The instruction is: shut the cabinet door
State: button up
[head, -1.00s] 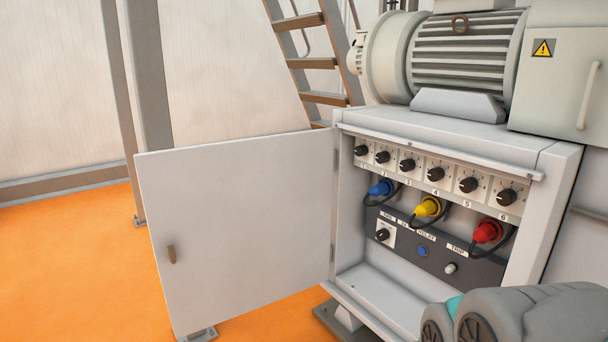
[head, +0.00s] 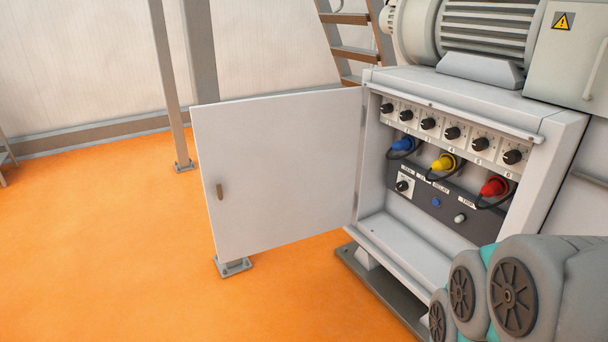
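The cabinet door (head: 285,170) is a flat pale grey panel standing wide open to the left of the cabinet, joined at the cabinet's left edge. Its small brown handle (head: 220,190) is near the door's left, free edge. The cabinet (head: 560,150) is open at the front, showing a row of black knobs, blue, yellow and red plugs with black cables, and a dark lower panel. Part of my grey arm shows at the lower right, in front of the cabinet. My gripper is not in the view.
A motor (head: 490,35) sits on top of the cabinet, with a grey box (head: 570,60) bearing a warning sign beside it. A ladder (head: 355,50) and grey posts (head: 168,80) stand behind the door. The orange floor (head: 110,250) is clear at the left and front.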

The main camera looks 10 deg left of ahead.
aim_at(285, 165)
jog(key=k+z, duration=0.45)
jog(key=k+l+z, duration=0.3)
jog(key=z, duration=0.2)
jog(key=j+z, duration=0.9)
jog(key=k+j+z, duration=0.1)
jog(key=j+z, duration=0.35)
jog(key=k+j, duration=0.15)
jog(key=j, duration=0.5)
jog(key=k+j, duration=0.15)
jog(key=j, duration=0.5)
jog(key=k+j, duration=0.15)
jog(key=j, duration=0.5)
jog(key=k+j, duration=0.15)
jog(key=j, duration=0.5)
jog(key=k+j, duration=0.15)
jog(key=j, duration=0.5)
jog(key=k+j, duration=0.15)
jog(key=j, duration=0.5)
jog(key=k+j, duration=0.15)
jog(key=j, duration=0.5)
jog(key=k+j, duration=0.15)
jog(key=j, duration=0.5)
